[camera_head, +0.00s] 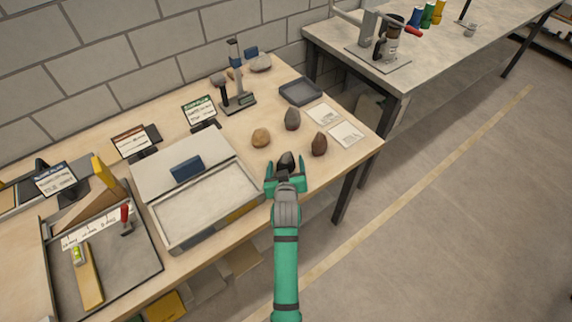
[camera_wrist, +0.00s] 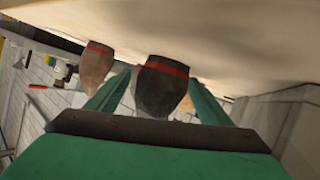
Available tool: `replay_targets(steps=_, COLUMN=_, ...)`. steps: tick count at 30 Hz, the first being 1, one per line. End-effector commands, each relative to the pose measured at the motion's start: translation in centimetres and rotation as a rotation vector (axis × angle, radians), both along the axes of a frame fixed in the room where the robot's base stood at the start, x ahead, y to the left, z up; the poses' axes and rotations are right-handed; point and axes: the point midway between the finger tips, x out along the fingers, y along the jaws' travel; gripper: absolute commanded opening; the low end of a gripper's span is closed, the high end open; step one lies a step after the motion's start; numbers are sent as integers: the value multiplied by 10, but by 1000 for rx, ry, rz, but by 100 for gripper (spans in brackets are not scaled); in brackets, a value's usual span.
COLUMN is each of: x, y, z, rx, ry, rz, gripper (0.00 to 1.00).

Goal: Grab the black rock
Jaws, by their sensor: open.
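The black rock (camera_head: 286,160) sits on the wooden table near its front edge. My green gripper (camera_head: 285,165) is open, with one finger on each side of the black rock. In the wrist view, which is upside down, the black rock (camera_wrist: 160,88) is dark with a red band and lies between the two green fingers (camera_wrist: 158,92). I cannot tell whether either finger touches it.
A reddish-brown rock (camera_head: 319,144), a grey-brown rock (camera_head: 292,118) and a tan rock (camera_head: 261,137) lie close behind. A sand tray (camera_head: 207,207) stands to the left. Paper cards (camera_head: 346,134) and a dark tray (camera_head: 300,91) are farther back right.

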Motion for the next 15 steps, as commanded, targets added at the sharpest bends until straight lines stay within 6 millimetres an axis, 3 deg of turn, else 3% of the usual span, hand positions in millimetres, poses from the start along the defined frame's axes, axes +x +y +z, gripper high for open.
replay_targets(steps=1, x=0, y=0, z=0, rx=0, ry=0, rz=0, gripper=74)
replay_targets(steps=9, x=0, y=0, z=0, rx=0, ry=0, rz=0, gripper=10)
replay_targets(steps=15, x=0, y=0, z=2, rx=0, ry=-4, rz=0, gripper=10)
